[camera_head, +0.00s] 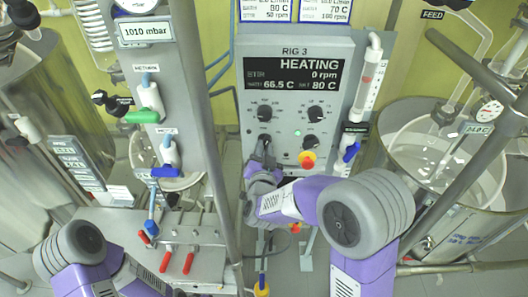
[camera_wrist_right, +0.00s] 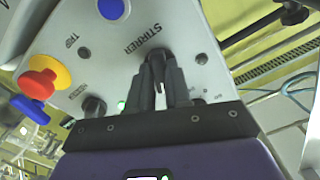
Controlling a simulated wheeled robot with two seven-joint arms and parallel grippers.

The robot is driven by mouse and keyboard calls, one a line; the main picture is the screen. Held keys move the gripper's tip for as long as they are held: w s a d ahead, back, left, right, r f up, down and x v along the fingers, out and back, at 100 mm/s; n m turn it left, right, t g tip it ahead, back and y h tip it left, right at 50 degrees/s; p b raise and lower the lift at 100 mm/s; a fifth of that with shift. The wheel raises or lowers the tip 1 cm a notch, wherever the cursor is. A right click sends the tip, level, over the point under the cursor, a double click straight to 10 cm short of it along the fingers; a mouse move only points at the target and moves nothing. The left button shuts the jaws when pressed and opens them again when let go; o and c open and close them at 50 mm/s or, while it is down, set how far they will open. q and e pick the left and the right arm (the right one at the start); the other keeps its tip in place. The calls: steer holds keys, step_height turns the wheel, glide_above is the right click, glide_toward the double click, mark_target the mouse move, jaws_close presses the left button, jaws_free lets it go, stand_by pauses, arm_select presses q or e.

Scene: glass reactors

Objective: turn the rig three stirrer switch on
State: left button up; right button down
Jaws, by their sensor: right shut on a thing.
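The rig 3 panel (camera_head: 283,125) stands at centre in the head view, its display (camera_head: 298,77) reading HEATING, 0 rpm, 66.5 C and 80 C. The black stirrer switch (camera_wrist_right: 156,56) is beside the STIRRER lettering in the right wrist view. My right gripper (camera_wrist_right: 160,78) is shut on this switch from the front, and its fingers hide much of it. In the head view my right gripper (camera_head: 262,150) is at the panel's lower left knob. The switch's pointer direction cannot be made out. My left arm is at lower left; its gripper is not in view.
A red and yellow emergency button (camera_head: 307,160) sits right of the gripper, with a blue valve handle (camera_head: 351,152) beyond it. Other knobs (camera_head: 313,114) are above. A metal post (camera_head: 209,150) stands left; a glass vessel (camera_head: 440,165) is at right. Red-handled clamps (camera_head: 188,263) are lower left.

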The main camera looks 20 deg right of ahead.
steer(key=shift+m+b, duration=3.6)
steer(key=shift+b, duration=1.05)
steer(key=c, duration=1.1)
jaws_free()
steer(key=shift+o, duration=0.2)
